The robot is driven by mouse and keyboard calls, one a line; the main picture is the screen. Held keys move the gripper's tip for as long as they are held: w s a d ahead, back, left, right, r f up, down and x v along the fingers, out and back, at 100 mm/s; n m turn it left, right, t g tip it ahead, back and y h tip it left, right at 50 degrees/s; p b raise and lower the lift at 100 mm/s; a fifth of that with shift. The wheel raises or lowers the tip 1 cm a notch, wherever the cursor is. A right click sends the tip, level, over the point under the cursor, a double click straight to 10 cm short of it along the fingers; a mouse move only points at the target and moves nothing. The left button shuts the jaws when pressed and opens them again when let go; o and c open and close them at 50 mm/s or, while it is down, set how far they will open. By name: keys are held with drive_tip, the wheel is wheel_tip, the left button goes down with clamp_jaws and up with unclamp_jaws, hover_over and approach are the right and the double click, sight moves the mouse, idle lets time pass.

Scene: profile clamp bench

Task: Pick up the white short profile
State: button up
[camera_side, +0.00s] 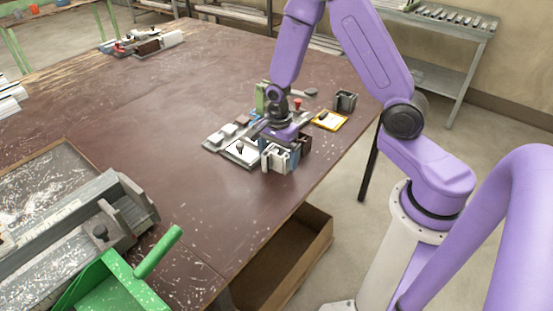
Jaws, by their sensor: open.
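A short white profile (274,159) stands upright at the front of a cluster of parts near the table's right edge. My gripper (281,135) points down just above and behind it. The fingertips are largely hidden among the parts, so I cannot tell whether they reach around the white profile. My gripper is open, and nothing is visibly held.
A metal clamp fixture (240,151) lies left of the profile, and a dark brown block (304,144) stands right of it. Behind are a green block (261,97), a yellow-edged pad (330,121) and a grey profile (345,101). The table's (150,120) middle is clear.

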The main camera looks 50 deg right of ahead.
drive_tip(key=c, duration=1)
